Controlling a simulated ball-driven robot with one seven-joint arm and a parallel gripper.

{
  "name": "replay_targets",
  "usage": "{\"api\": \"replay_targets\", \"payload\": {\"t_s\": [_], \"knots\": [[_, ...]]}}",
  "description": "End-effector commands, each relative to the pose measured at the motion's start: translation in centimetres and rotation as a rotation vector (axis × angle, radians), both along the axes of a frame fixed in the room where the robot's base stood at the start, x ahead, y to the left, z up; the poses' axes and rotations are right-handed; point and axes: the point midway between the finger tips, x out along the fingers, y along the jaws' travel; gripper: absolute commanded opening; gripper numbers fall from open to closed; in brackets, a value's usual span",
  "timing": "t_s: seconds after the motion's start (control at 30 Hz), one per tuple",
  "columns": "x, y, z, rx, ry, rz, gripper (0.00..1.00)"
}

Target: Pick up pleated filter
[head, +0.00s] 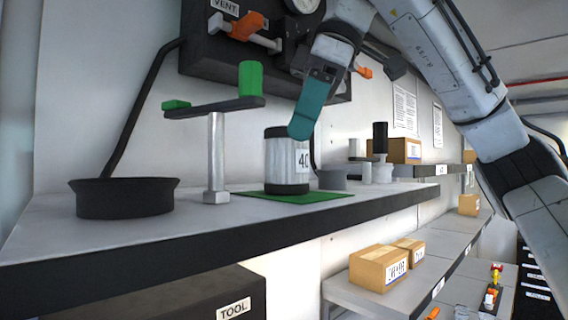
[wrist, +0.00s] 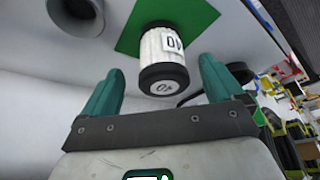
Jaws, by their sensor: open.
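The pleated filter (head: 283,163) is a white cylinder with black end caps and a label reading 40. It stands upright on a green mat (head: 312,197) on the shelf. In the wrist view the filter (wrist: 158,50) appears in the gap between my two teal fingers, its black cap toward me. My gripper (wrist: 160,76) is open and empty. In the head view my gripper (head: 306,122) is above and to the right of the filter, and one finger overlaps its upper right edge. The other finger is hidden there. I see no contact.
A post with a flat arm (head: 215,150) and green block stands left of the filter, beside a black round bowl (head: 124,196). A dark valve panel (head: 225,60) hangs behind.

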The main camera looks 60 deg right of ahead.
Motion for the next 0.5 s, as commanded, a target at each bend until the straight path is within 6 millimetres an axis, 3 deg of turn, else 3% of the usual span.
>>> {"api": "replay_targets", "payload": {"t_s": [0.5], "knots": [[2.2, 1.3, -4.5, 0.001, 0.0, 0.0, 0.94]]}}
